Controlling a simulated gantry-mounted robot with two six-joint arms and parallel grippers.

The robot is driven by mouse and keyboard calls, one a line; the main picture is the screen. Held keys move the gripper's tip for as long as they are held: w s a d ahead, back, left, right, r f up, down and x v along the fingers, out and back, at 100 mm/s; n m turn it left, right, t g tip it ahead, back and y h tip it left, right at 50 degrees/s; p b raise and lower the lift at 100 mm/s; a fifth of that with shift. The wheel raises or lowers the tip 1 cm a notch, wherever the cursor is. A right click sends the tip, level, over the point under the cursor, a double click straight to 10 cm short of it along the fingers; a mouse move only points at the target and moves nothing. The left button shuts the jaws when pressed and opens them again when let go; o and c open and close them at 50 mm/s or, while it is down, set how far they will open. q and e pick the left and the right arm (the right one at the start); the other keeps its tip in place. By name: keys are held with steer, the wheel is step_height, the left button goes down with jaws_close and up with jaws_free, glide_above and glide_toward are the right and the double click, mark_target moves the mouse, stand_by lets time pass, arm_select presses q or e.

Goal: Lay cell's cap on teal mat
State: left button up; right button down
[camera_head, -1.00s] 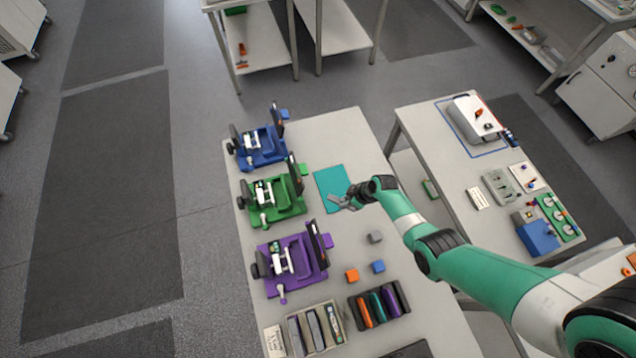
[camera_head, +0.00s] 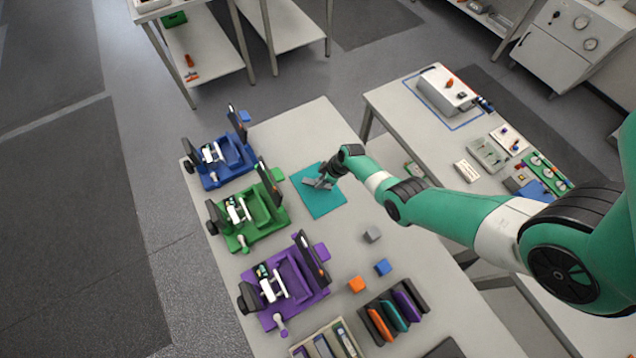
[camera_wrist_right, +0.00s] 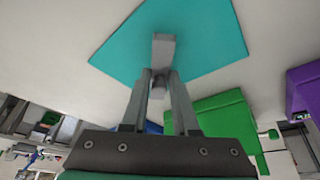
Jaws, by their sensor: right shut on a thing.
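The teal mat (camera_head: 322,205) lies flat on the long table, to the right of the green fixture. My right gripper (camera_head: 317,184) is over the mat in the head view. In the right wrist view its fingers (camera_wrist_right: 160,74) are shut on a small grey piece (camera_wrist_right: 163,48), likely the cap, seen against the teal mat (camera_wrist_right: 205,22). I cannot tell whether the piece touches the mat. No other thing is seen on the mat. My left gripper is not in view.
Blue (camera_head: 217,166), green (camera_head: 247,219) and purple (camera_head: 284,288) fixtures line the table's left side. Grey (camera_head: 372,234), orange (camera_head: 356,284) and blue (camera_head: 382,267) blocks sit nearer, beside a dark rack (camera_head: 394,312). The table beyond the mat is clear.

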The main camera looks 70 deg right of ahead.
step_height(320, 180, down, 2)
steer(key=shift+s+a+f+b, duration=0.1)
steer(key=shift+s+f+b, duration=0.05)
steer(key=shift+b, duration=0.15)
steer(key=shift+a, duration=0.15)
steer(key=shift+r, duration=0.2)
steer(key=shift+f, duration=0.15)
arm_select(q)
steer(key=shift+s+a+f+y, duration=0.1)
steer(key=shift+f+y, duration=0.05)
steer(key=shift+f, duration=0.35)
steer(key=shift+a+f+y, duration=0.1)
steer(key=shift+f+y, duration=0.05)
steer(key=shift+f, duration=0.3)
arm_select(e)
steer(key=c, duration=0.7)
jaws_free()
steer(key=shift+r+p, duration=0.35)
steer(key=shift+p, duration=0.05)
arm_select(q)
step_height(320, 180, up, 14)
steer(key=p, duration=1.3)
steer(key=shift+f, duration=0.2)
arm_select(e)
steer(key=v, duration=1.1)
steer(key=shift+s+r, duration=0.1)
steer(key=shift+r, duration=0.25)
